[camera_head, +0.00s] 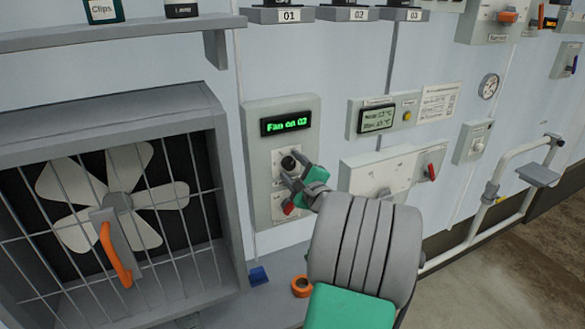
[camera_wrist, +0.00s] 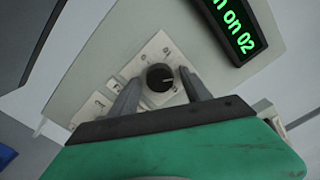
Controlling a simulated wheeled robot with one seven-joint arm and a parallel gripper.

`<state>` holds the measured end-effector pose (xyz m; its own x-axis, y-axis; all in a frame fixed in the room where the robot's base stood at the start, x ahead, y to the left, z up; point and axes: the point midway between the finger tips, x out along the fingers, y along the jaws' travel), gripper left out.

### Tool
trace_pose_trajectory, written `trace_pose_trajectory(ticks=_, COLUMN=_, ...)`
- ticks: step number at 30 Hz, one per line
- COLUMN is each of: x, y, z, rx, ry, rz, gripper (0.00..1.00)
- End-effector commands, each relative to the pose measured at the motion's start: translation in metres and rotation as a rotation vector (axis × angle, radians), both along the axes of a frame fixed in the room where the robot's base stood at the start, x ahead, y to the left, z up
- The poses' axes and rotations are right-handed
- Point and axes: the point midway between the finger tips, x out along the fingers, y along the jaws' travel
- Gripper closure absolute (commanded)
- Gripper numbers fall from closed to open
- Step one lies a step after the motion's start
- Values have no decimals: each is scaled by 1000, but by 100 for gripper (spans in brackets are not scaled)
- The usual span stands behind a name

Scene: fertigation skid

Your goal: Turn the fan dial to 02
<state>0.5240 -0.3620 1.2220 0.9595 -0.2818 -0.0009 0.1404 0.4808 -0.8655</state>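The fan dial (camera_head: 289,163) is a round black knob on a light grey control box (camera_head: 256,150). In the wrist view the dial (camera_wrist: 160,77) has a pale pointer mark toward the right and sits on a white label plate with printed marks. The box's display (camera_head: 286,123) reads "Fan on 02" in green. My gripper (camera_head: 289,174) is in front of the box, close to the dial. In the wrist view my gripper (camera_wrist: 158,88) has its fingers apart, one on each side of the dial, with visible gaps. I cannot tell the depth between fingertips and dial.
A red switch (camera_head: 289,207) sits below the dial, close to my gripper. A caged fan (camera_head: 118,200) with an orange-handled lever (camera_head: 115,250) is at the left. An orange ring (camera_head: 301,286) and a blue item (camera_head: 258,276) lie on the ledge below.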

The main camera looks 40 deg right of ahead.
Motion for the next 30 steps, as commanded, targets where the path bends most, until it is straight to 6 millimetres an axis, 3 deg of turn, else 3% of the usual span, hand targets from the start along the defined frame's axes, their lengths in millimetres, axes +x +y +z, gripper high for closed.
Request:
trace_pose_trajectory(ticks=8, x=-2, y=0, z=0, rx=-1, ry=-1, rz=-1, gripper=43)
trace_pose_trajectory(ticks=21, x=-72, y=20, z=-1, rx=-1, ry=0, rz=-3, gripper=43)
trace_pose_trajectory(ticks=30, x=-75, y=23, z=0, rx=0, ry=0, rz=1, gripper=43)
